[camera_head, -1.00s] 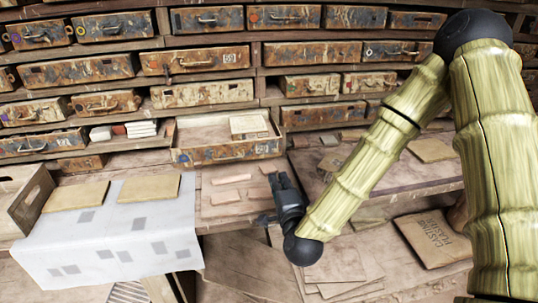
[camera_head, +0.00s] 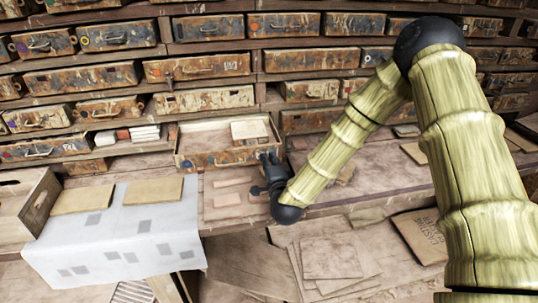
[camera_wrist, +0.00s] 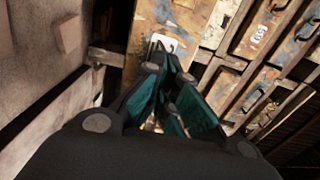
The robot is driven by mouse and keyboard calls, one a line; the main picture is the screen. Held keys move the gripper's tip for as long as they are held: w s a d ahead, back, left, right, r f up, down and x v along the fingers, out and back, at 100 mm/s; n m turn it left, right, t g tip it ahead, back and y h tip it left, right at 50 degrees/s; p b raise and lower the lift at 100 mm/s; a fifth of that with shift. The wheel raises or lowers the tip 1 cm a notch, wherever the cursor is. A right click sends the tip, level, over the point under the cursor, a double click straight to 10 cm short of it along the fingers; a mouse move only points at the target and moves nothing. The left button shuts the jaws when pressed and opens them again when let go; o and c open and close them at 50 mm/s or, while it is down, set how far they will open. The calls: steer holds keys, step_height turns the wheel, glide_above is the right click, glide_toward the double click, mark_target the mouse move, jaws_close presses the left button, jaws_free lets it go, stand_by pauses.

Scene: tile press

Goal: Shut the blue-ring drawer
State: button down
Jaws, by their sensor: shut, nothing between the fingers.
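One drawer (camera_head: 205,160) stands pulled out at the middle of the rack in the head view, with a pale card lying inside. Its front is worn brown and blue-grey. My gripper (camera_head: 268,160) is shut and empty, pointing up at the right end of that drawer's front. In the wrist view my gripper (camera_wrist: 168,62) has its fingers together close to a worn drawer front with a pale label (camera_wrist: 165,42). I cannot tell whether they touch.
Several shut drawers fill the rack above. Another drawer (camera_head: 45,148) at lower left seems to stand out a little. White tiles (camera_head: 143,133) lie beside it. A white sheet (camera_head: 120,235) with tan boards and a wooden crate (camera_head: 38,200) are left. Pinkish tiles (camera_head: 228,200) lie below the open drawer.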

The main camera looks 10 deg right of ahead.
steer(key=shift+w, duration=0.4)
steer(key=shift+f, duration=0.1)
